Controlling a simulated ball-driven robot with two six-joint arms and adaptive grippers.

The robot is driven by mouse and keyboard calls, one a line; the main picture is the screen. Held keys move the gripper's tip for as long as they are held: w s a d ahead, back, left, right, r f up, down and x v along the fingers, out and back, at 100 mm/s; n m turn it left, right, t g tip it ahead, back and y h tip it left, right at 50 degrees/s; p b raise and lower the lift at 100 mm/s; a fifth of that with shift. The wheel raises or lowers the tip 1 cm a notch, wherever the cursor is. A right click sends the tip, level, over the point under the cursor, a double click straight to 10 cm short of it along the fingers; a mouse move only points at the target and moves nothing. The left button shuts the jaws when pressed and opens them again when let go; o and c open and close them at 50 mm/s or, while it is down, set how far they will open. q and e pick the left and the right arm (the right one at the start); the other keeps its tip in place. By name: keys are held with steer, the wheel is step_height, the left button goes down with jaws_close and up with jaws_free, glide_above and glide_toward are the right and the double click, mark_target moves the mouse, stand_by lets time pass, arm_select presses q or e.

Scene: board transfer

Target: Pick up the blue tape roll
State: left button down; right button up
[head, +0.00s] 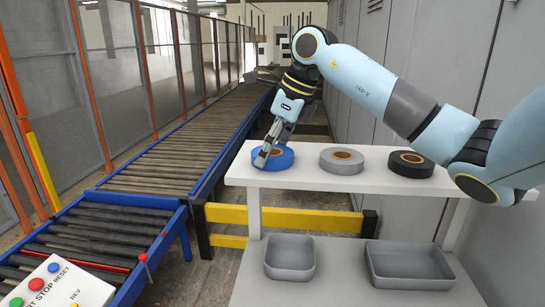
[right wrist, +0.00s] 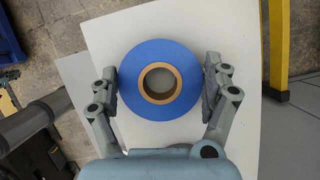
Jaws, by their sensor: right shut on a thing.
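The blue tape roll (head: 285,160) is at the left end of the white shelf top (head: 312,180), lying flat, and I see no clear gap under it. My right gripper (head: 268,152) reaches down over it from above. In the right wrist view the blue roll (right wrist: 160,113), with its brown core, sits between the two fingers of the right gripper (right wrist: 160,83), whose pads press against its opposite sides. The right gripper is shut on the roll. The fingers hide part of the roll in the head view. My left gripper is not in view.
A grey tape roll (head: 341,167) and a black tape roll (head: 411,170) stand to the right on the same top. Two grey bins (head: 290,270) (head: 410,282) are on the lower shelf. A roller conveyor (head: 170,165) runs along the left, with a button panel (head: 55,285) in front.

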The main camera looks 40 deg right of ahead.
steer(key=shift+c, duration=1)
